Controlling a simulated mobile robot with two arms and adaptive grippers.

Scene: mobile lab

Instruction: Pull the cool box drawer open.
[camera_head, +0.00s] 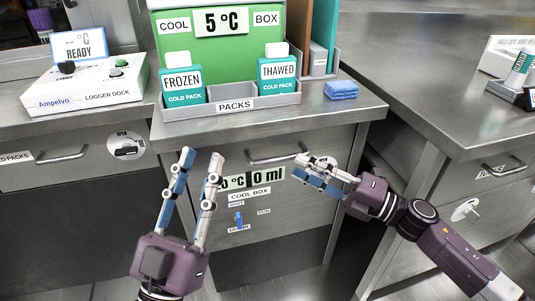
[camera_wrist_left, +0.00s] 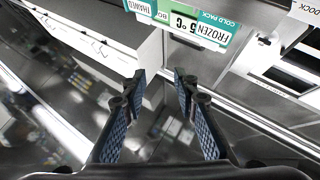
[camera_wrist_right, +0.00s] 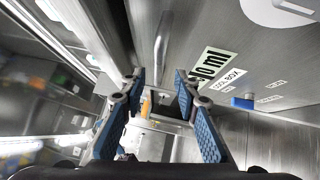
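The cool box drawer (camera_head: 310,215) is a grey metal front under the counter, labelled COOL BOX with a "0 ml" display; it looks shut. Its bar handle (camera_head: 268,157) runs along the top, partly behind my right gripper; the handle also shows in the right wrist view (camera_wrist_right: 163,45). A blue lever (camera_head: 239,221) sits low on the front. My right gripper (camera_head: 304,170) is open and empty in front of the drawer's upper right; in its wrist view the handle lies beyond and between the fingertips. Contact is not visible. My left gripper (camera_head: 203,153) is open and empty, pointing up, left of the drawer label.
The logger dock (camera_head: 85,88) is at left. Another drawer handle (camera_head: 62,155) is at left, and a counter (camera_head: 440,90) stands at right.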

